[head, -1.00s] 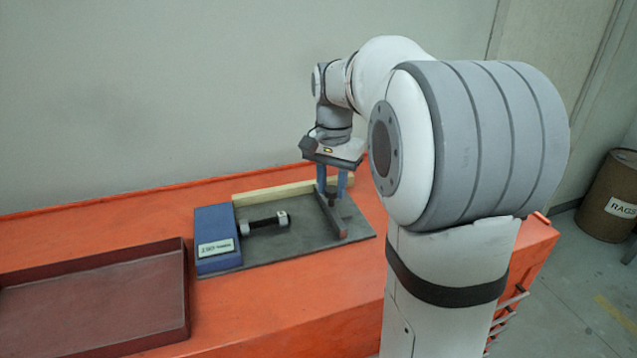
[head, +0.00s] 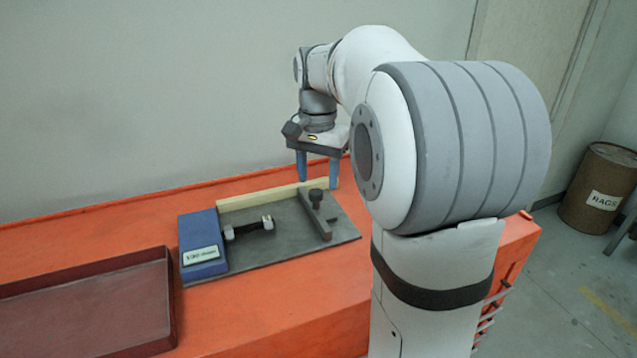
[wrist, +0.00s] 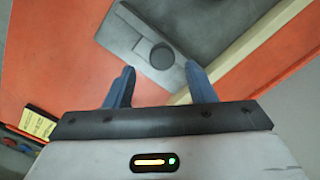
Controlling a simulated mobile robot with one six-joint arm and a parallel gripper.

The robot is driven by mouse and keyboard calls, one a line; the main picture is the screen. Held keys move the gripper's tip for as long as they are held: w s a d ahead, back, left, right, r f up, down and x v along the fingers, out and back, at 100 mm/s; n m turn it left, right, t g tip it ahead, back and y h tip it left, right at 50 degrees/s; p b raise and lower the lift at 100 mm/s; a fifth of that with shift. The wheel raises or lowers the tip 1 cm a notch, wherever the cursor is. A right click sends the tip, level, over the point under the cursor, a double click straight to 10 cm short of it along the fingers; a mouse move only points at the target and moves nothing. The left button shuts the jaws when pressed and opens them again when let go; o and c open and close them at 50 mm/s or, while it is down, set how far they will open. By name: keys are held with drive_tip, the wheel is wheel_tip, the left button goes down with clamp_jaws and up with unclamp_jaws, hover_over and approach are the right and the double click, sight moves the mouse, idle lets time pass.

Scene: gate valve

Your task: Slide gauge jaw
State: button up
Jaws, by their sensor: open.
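The gauge jaw (head: 318,222) is a dark grey bar standing across the right part of a flat grey plate (head: 280,248), with a round dark knob (head: 315,196) on top. A blue block (head: 203,240) with a white label stands at the plate's left end. A black bolt-like part (head: 245,228) with pale ends lies between block and jaw, with a gap to the jaw. My gripper (head: 318,183) is open and empty above the jaw's knob, fingers pointing down. The wrist view shows the knob (wrist: 162,56) just beyond the two blue fingertips (wrist: 159,68), between them in the picture.
A pale wooden strip (head: 258,198) runs along the plate's back edge. A dark red tray (head: 90,310) sits at the left on the orange bench (head: 250,318). A rags barrel (head: 598,190) stands on the floor at the far right.

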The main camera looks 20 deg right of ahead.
sight(318, 191)
drive_tip(key=shift+r, duration=2.3)
